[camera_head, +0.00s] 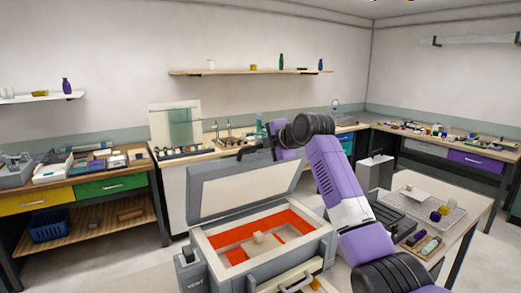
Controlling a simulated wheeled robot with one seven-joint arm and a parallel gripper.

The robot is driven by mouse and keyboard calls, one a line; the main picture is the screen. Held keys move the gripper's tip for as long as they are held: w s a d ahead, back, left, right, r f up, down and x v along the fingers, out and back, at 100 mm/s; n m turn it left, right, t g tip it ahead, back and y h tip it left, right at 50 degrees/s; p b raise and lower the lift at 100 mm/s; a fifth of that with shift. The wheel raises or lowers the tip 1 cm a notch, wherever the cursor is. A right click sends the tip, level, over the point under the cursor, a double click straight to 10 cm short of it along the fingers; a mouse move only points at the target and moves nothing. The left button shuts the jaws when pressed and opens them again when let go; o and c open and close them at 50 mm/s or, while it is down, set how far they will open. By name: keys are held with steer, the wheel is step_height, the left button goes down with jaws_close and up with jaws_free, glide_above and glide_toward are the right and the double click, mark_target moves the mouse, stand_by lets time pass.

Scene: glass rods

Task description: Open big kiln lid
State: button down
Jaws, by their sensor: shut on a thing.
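The big kiln (257,268) stands front centre, a grey box with a pale rim. Its lid (243,187) is raised and tilted back, its pale inner face towards me. The kiln's orange chamber floor (231,237) is exposed, with a small pale block (258,238) in it. My gripper (249,153) is at the lid's upper edge, reaching in from the right. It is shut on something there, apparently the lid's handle. The lid hides the fingertips and most of the handle, so the exact grip is not visible.
A side table (476,210) with a wire tray and small items stands to the right, close to my arm. A workbench (150,162) with drawers is at left, and another bench (500,147) at back right. Bare floor shows at front left.

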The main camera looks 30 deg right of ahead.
steer(key=shift+w+r, duration=0.1)
steer(key=shift+w, duration=0.25)
steer(key=shift+a, duration=0.1)
steer(key=c, duration=1.4)
jaws_free()
steer(key=shift+s+r, duration=0.15)
steer(key=shift+s, duration=0.35)
steer(key=b+v, duration=0.2)
steer(key=v, duration=0.4)
steer(key=shift+s+r+b, duration=0.3)
steer(key=shift+r, duration=0.05)
